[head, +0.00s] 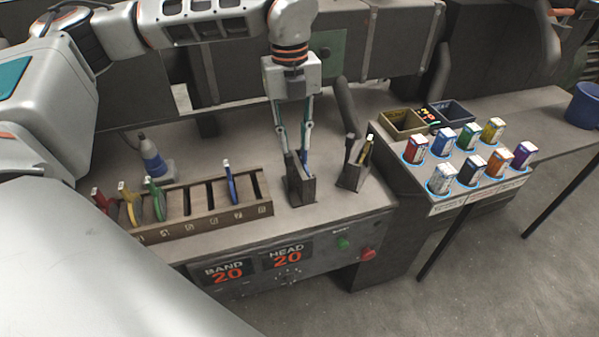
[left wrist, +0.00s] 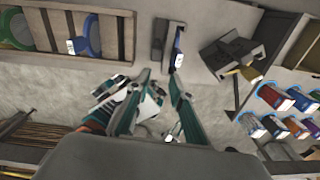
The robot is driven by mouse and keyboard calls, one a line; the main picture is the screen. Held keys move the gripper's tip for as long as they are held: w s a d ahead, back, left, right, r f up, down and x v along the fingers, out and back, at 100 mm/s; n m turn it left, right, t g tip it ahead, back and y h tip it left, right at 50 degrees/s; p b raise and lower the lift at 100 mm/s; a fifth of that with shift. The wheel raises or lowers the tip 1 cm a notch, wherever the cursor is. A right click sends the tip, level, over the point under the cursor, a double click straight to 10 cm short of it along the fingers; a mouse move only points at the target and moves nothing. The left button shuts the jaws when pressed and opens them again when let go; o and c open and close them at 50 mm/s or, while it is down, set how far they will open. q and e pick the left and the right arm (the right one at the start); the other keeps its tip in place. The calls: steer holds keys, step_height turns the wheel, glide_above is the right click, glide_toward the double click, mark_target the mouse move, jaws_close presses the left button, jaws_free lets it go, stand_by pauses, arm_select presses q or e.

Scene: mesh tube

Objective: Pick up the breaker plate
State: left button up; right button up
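My left gripper (head: 298,150) points down over a dark upright holder (head: 301,190) near the front of the bench. A blue piece with a pale tab (left wrist: 179,38) stands in that holder; I take it as a plate seen edge-on. In the left wrist view, the fingers (left wrist: 160,76) are apart, and the pale tab lies just beyond their tips. In the head view the fingers partly hide the blue piece, and contact cannot be told. Which piece is the breaker plate is not marked. My right gripper is not in view.
A numbered wooden rack (head: 264,208) holds red, yellow, green and blue (head: 231,183) discs. A second dark holder (head: 352,176) with a yellow piece stands close right. Several coloured cartons (head: 441,178) and two bins (head: 403,121) stand farther right. A blue-white bottle (head: 152,160) stands behind the rack.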

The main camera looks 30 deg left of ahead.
mark_target(289, 154)
arm_select(q)
steer(key=shift+w+a+r+n+y, duration=0.2)
steer(key=shift+a+r, duration=0.05)
steer(key=shift+a, duration=0.35)
steer(key=shift+w+a+r+n+y, duration=0.15)
steer(key=shift+a+r+n+y, duration=0.1)
steer(key=shift+a, duration=0.35)
steer(key=shift+f+p, duration=0.3)
steer(key=shift+f, duration=3.5)
steer(key=shift+d, duration=0.1)
jaws_close()
steer(key=shift+w+r, duration=0.1)
